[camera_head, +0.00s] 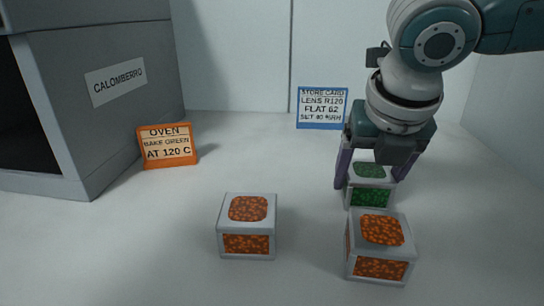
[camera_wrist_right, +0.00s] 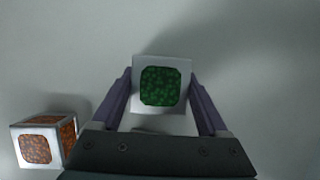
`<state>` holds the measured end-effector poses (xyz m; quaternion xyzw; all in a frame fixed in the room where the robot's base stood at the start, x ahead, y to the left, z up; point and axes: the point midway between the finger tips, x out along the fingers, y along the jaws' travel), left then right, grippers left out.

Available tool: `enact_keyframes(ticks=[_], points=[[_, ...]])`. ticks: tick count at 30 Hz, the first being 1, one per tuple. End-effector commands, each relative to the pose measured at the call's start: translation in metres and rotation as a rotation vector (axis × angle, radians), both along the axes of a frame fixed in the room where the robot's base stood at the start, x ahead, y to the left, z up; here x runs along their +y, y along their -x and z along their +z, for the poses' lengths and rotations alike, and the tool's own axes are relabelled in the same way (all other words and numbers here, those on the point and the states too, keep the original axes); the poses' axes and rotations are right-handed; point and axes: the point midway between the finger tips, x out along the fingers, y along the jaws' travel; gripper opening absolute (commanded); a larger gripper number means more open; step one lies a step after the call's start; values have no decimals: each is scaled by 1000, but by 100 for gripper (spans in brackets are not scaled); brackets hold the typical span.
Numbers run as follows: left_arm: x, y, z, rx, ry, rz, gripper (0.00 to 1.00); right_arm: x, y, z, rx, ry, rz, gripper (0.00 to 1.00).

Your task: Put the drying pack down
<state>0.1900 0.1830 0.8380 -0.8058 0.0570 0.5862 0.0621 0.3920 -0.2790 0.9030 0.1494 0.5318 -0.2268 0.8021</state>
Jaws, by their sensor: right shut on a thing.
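The drying pack with green beads (camera_head: 370,190) is a small pale box at the right of the head view, behind an orange one. My right gripper (camera_head: 370,180) is shut on it, one purple finger at each side. The right wrist view shows the green pack (camera_wrist_right: 161,86) between the two fingers (camera_wrist_right: 160,100). I cannot tell whether its underside touches the table. Two similar packs with orange beads stand on the table, one near the middle (camera_head: 247,226) and one in front of the held pack (camera_head: 380,246). My left gripper is not in view.
A grey oven (camera_head: 100,100) stands at the left, with an orange oven card (camera_head: 167,146) beside it. A blue store card (camera_head: 321,108) stands near the back wall. The white table (camera_head: 250,160) is clear between the cards and the packs.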

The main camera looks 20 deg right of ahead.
Motion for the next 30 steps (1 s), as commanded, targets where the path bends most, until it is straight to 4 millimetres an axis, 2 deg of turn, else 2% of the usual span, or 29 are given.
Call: enact_keyframes(ticks=[10, 11, 16, 25, 30], points=[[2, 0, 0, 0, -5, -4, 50, 0, 0, -4, -2, -1, -1, 4], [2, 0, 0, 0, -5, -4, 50, 0, 0, -4, -2, -1, -1, 79], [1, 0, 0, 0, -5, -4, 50, 0, 0, -4, -2, -1, -1, 98], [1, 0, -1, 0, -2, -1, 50, 0, -1, -2, -2, 0, -1, 100], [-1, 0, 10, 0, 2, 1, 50, 5, 7, 23, -4, -2, 2, 100]])
